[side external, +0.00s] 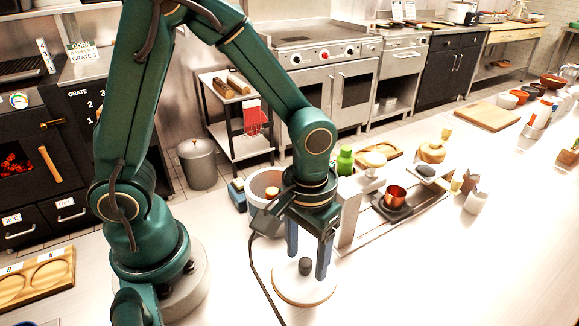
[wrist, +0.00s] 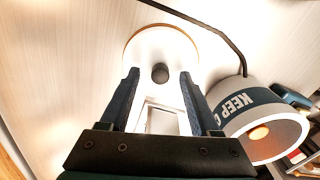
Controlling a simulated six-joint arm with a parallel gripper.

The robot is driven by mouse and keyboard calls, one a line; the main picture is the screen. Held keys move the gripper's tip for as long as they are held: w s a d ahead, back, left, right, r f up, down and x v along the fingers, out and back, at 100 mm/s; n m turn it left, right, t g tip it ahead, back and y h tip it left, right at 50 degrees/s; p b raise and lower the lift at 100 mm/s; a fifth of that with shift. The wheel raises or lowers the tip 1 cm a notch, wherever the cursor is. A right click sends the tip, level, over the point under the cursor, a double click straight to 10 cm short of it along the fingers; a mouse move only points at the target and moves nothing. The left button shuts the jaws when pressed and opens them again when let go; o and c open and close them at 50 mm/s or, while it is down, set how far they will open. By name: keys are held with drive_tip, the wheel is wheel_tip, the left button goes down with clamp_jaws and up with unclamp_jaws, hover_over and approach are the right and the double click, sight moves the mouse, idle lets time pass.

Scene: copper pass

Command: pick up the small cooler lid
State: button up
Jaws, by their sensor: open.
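A round white lid with a tan rim (side external: 288,287) and a short dark knob (side external: 305,265) lies flat on the pale counter; I take it for the small cooler lid. My gripper (side external: 307,266) points down over it, open, with its two blue fingers on either side of the knob. In the wrist view, the lid (wrist: 181,47) lies beyond the fingertips, and its knob (wrist: 160,73) shows centred between the spread fingers (wrist: 160,75). A gap shows on each side of the knob. Exact fingertip height above the lid is hard to tell.
A pale cooler with a dark "KEEP C…" band (wrist: 243,103) stands close by on the right in the wrist view. A dark cable (side external: 258,275) curves beside the lid. A copper cup (side external: 395,196) stands farther right. The front right counter is clear.

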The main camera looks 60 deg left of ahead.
drive_tip(key=shift+f, duration=0.6)
clamp_jaws()
drive_tip(key=shift+r, duration=0.1)
